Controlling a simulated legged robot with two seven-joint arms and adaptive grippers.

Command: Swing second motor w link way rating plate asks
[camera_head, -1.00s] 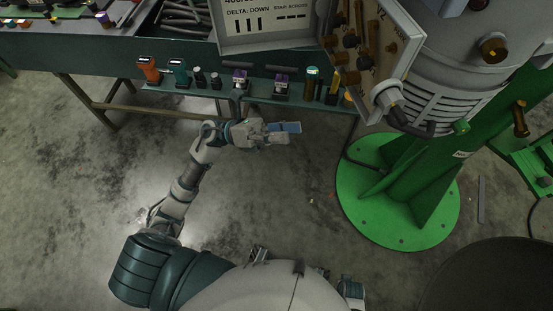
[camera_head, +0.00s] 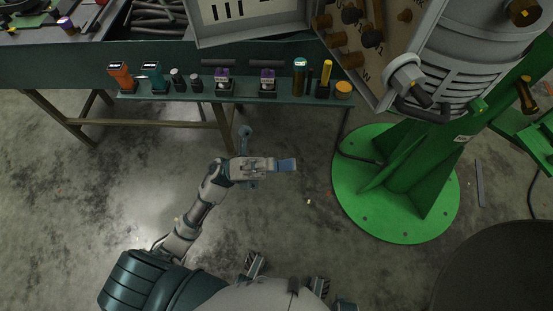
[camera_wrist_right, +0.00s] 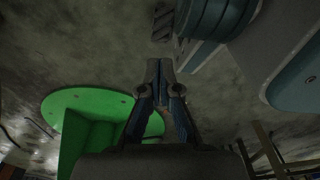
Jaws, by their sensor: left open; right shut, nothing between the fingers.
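The motor (camera_head: 470,70) is a grey ribbed body on a green stand at the upper right. Its open terminal box (camera_head: 385,90) faces left and holds several brass studs and links (camera_head: 350,60); a letter W is partly readable. I cannot tell which way each link lies. My left gripper (camera_head: 287,165) is open and empty over the floor, below the bench and well left of the stand. My right gripper (camera_wrist_right: 158,68) is shut and empty, hanging over the floor in the right wrist view.
The round green stand base (camera_head: 400,218) also shows in the right wrist view (camera_wrist_right: 75,100). A dark round surface (camera_head: 500,275) fills the lower right corner.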

